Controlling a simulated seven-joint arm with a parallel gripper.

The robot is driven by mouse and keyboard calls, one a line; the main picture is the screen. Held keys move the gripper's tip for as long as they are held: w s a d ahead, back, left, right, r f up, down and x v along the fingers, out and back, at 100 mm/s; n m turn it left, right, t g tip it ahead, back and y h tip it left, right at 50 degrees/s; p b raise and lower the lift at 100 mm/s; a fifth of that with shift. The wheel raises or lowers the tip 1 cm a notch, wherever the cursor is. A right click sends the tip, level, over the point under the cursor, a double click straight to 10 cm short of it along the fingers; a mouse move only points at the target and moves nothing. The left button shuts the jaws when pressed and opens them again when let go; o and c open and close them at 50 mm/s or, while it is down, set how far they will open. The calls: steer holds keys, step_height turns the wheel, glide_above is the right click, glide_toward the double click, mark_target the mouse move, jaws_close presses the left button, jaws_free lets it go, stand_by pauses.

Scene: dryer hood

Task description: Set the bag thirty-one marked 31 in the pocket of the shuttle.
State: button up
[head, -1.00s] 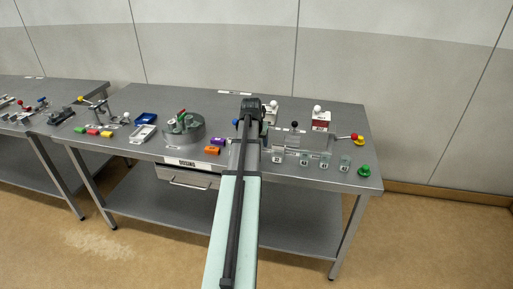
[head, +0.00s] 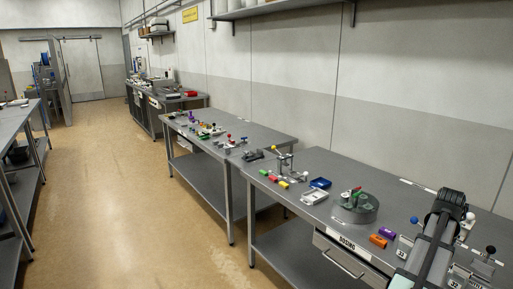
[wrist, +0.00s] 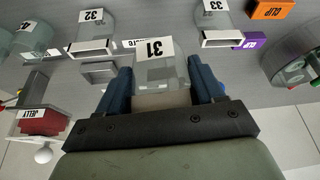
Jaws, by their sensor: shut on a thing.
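In the wrist view, the bag thirty-one (wrist: 155,66) is a clear block with a white label marked 31, upside down in this view. My gripper (wrist: 161,84) has its two blue fingers on either side of it and is shut on it. In the head view my black wrist (head: 449,205) is at the right edge, over the bench; the fingers and the held bag are hidden there. I cannot make out the shuttle or its pocket with certainty; a small grey block (wrist: 99,72) shows left of the bag in the wrist view.
Bag 32 (wrist: 92,28) and bag 33 (wrist: 215,22) stand beyond my gripper. An orange clip (wrist: 275,9), a purple clip (wrist: 250,45) and a round grey fixture (wrist: 293,62) are to the right. A red jelly box (wrist: 40,128) is at the left. The bench front (head: 300,212) has free room.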

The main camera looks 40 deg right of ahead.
steer(key=w+a+f+n+t+y, duration=0.1)
steer(key=w+a+f+n, duration=0.25)
steer(key=w+a, duration=1.3)
steer(key=w+a+f+n+t, duration=0.2)
steer(key=w+a+n, duration=0.3)
steer(key=w+a, duration=1.1)
steer(key=w+a+n+y, duration=0.1)
steer(key=w+a, duration=0.4)
steer(key=a, duration=0.8)
steer(key=w+a+f+n+y, duration=0.1)
steer(key=w+a+n, duration=0.3)
steer(key=a, duration=0.9)
steer(key=w+a+f+n+y, duration=0.1)
steer(key=w+a+n, duration=0.2)
steer(key=w+a, duration=0.5)
steer(key=shift+w+a+t, duration=0.2)
steer(key=shift+a+t, duration=0.2)
steer(key=shift+a, duration=2.35)
